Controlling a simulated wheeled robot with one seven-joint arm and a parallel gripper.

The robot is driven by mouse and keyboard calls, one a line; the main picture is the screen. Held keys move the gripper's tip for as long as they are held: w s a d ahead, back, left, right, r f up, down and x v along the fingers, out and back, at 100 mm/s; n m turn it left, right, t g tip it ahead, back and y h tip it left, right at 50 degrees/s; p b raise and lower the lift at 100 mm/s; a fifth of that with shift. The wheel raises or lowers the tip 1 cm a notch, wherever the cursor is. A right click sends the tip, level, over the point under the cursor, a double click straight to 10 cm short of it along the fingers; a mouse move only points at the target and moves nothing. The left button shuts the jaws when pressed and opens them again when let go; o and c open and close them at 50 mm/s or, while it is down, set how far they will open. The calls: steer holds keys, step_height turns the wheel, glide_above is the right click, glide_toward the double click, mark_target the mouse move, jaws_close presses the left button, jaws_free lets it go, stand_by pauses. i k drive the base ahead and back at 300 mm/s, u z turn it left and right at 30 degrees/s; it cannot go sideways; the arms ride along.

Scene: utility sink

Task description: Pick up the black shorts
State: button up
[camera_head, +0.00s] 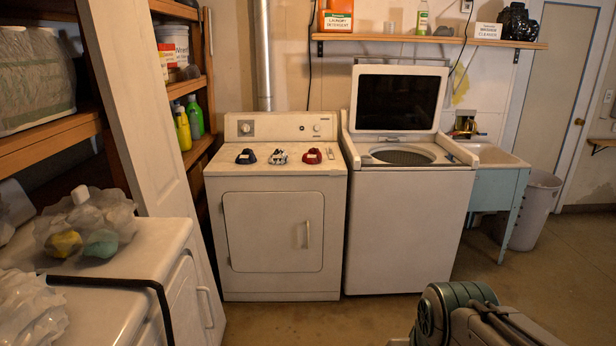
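Three small folded or crumpled cloth-like items lie in a row on top of the white dryer (275,240). The left one is a dark, near-black item (246,156), the middle one is a black-and-white patterned item (281,159), and the right one is a dark red item (312,156). Another black, lumpy item (517,22) sits at the right end of the wall shelf. I cannot tell for certain which dark item is the shorts. Part of my arm shows at the bottom right, on the near side of the machines. My gripper's fingers are not visible.
A washer (407,230) with its lid raised stands right of the dryer. Beyond it are a utility sink (492,154) and a grey bin (533,210). Open floor (300,323) lies before the dryer.

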mark_target(279, 157)
steer(key=u, duration=0.15)
steer(key=i, duration=1.6)
steer(key=u, duration=0.2)
steer(key=i, duration=2.15)
steer(key=u, duration=0.1)
